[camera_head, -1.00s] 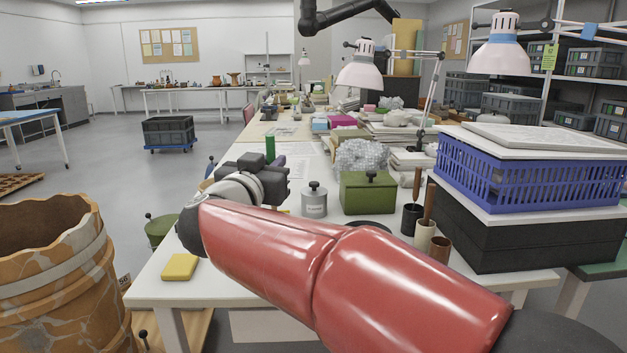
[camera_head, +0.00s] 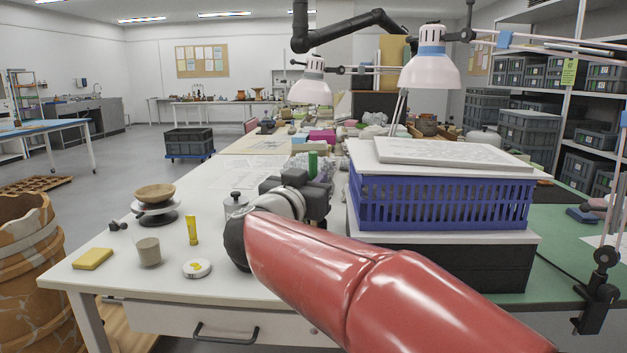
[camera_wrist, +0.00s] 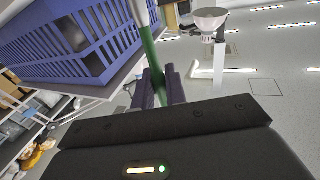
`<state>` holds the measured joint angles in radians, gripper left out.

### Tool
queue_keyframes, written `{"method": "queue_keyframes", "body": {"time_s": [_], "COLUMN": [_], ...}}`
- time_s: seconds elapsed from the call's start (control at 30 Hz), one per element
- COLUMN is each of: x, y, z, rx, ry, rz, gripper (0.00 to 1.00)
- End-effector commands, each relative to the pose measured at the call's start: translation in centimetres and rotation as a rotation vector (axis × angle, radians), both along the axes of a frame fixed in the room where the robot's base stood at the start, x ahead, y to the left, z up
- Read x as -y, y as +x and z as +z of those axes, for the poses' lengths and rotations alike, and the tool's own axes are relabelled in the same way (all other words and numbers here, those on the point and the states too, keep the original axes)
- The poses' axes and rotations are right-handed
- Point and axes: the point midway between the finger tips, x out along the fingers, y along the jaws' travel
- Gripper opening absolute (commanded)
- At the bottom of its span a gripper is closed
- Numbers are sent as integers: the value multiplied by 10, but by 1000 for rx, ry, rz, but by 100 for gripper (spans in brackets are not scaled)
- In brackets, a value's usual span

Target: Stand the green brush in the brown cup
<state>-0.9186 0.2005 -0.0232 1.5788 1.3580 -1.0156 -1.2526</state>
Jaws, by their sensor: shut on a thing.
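My gripper (camera_wrist: 161,92) is shut on the green brush (camera_wrist: 151,52), whose green shaft runs up between the fingers to a pale upper part at the top of the wrist view. In the head view a short green end (camera_head: 312,162) of the brush stands up above the dark gripper (camera_head: 305,190), over the white table. The spot by the crate stack where small cups stood is covered by my red arm and the crate.
A blue crate (camera_head: 440,205) on a black box stands right of my gripper; it also fills the upper left of the wrist view (camera_wrist: 85,45). Lamps (camera_head: 430,68) hang above. A beige cup (camera_head: 148,252), yellow tube (camera_head: 192,230), yellow sponge (camera_head: 92,259) and scale with a bowl (camera_head: 155,195) stand at left.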

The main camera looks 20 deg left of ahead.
Motion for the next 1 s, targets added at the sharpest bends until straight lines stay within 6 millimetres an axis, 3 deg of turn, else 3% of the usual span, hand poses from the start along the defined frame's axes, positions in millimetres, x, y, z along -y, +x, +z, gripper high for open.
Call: {"method": "queue_keyframes", "body": {"time_s": [1.0], "x": [0], "y": [0], "z": [-79], "rx": [0], "ry": [-2], "rz": [0], "gripper": [0]}}
